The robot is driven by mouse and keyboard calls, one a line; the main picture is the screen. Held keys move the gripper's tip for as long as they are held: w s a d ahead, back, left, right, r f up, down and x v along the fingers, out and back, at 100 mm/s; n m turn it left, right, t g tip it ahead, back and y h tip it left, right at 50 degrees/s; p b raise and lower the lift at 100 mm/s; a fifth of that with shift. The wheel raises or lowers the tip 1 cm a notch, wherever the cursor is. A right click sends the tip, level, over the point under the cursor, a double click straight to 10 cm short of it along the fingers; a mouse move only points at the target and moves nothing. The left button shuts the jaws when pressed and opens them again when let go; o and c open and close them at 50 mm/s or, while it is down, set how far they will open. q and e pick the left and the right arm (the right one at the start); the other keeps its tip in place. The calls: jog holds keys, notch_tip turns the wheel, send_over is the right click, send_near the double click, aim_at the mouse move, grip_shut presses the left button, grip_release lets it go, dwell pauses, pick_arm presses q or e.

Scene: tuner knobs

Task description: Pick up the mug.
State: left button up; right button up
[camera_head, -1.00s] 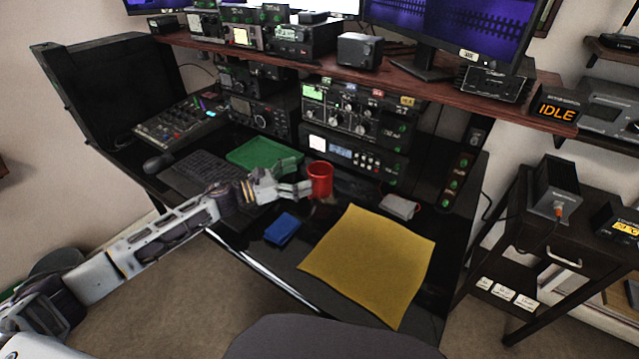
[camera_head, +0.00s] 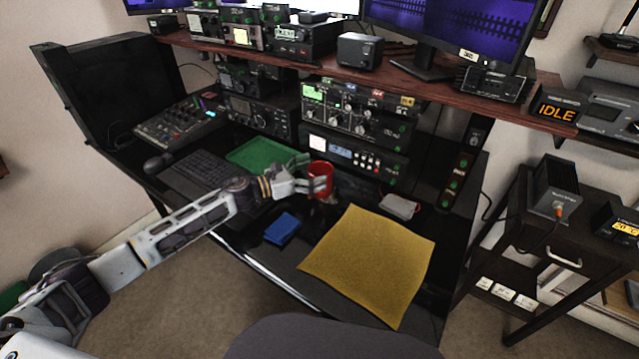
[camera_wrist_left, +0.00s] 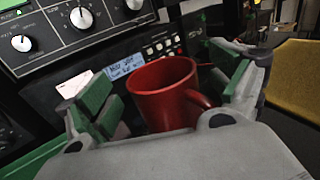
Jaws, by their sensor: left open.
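The red mug (camera_head: 321,179) stands upright on the black desk, in front of the lower radio unit. In the left wrist view the mug (camera_wrist_left: 163,98) sits between the two fingers, with its handle toward the right finger. My left gripper (camera_head: 312,178) is open around the mug, one finger on each side. The left wrist view shows the green-padded fingers of my left gripper (camera_wrist_left: 165,95) spread apart. I cannot tell whether either finger touches the mug. The mug's lower part is hidden by the gripper's palm in the wrist view. My right gripper is not in view.
A yellow cloth (camera_head: 370,262) lies at the desk's front right. A blue box (camera_head: 283,229) sits left of it. A green mat (camera_head: 262,154) and a keyboard (camera_head: 205,174) lie behind my left arm. A small grey object (camera_head: 400,207) lies right of the mug. Radios (camera_head: 355,157) stand close behind.

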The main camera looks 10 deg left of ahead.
pick_arm(q)
jog(key=shift+w+d, duration=0.25)
jog(key=shift+d, duration=0.1)
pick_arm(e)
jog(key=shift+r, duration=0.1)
pick_arm(q)
jog(key=c, duration=1.6)
jog(key=shift+r, duration=0.2)
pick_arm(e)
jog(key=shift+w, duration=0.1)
pick_arm(q)
jog(key=shift+r, duration=0.55)
jog(key=shift+r+p, duration=1.05)
jog(key=shift+r, duration=3.3)
jog(key=shift+c, duration=0.2)
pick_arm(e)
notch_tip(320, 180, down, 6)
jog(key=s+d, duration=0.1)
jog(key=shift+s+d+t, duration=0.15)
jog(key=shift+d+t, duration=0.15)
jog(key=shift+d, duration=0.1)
